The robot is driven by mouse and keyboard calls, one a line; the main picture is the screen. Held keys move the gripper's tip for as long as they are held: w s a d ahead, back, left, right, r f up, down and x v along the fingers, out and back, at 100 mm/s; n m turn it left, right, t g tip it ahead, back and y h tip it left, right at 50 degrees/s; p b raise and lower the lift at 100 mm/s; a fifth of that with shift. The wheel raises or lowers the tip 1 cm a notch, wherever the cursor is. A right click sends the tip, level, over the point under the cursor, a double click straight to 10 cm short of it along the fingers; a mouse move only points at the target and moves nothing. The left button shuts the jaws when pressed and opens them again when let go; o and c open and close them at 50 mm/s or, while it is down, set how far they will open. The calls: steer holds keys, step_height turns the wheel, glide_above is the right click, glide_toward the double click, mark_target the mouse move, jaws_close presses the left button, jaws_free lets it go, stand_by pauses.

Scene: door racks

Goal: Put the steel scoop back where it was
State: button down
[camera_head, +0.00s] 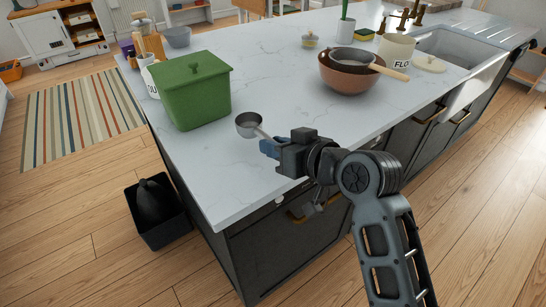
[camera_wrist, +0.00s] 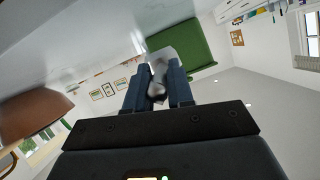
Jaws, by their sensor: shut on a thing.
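The steel scoop (camera_head: 248,123) is a small round metal cup with a short handle. My gripper (camera_head: 268,149) is shut on its handle at the front of the island worktop, and the cup points away to the upper left. In the wrist view the scoop (camera_wrist: 158,75) sits between the two blue fingers (camera_wrist: 158,92). In the head view I cannot tell whether the cup touches the worktop or is just above it. A green lidded bin (camera_head: 194,95) stands just behind and left of the scoop; it also shows in the wrist view (camera_wrist: 190,45).
A copper bowl (camera_head: 345,80) with a sieve across it and a cream flour canister (camera_head: 394,55) stand to the right. A utensil crock (camera_head: 149,78) stands behind the green bin. The marble worktop (camera_head: 270,75) is clear between bin and bowl. The sink is at far right.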

mark_target(273, 172)
steer(key=shift+w+a+f, duration=0.1)
steer(key=shift+a+f, duration=0.25)
steer(key=shift+f, duration=1.85)
steer(key=shift+f, duration=0.2)
steer(key=c, duration=1)
jaws_free()
steer(key=shift+r, duration=0.1)
steer(key=shift+r, duration=0.1)
steer(key=v, duration=1.2)
steer(key=shift+b, duration=0.4)
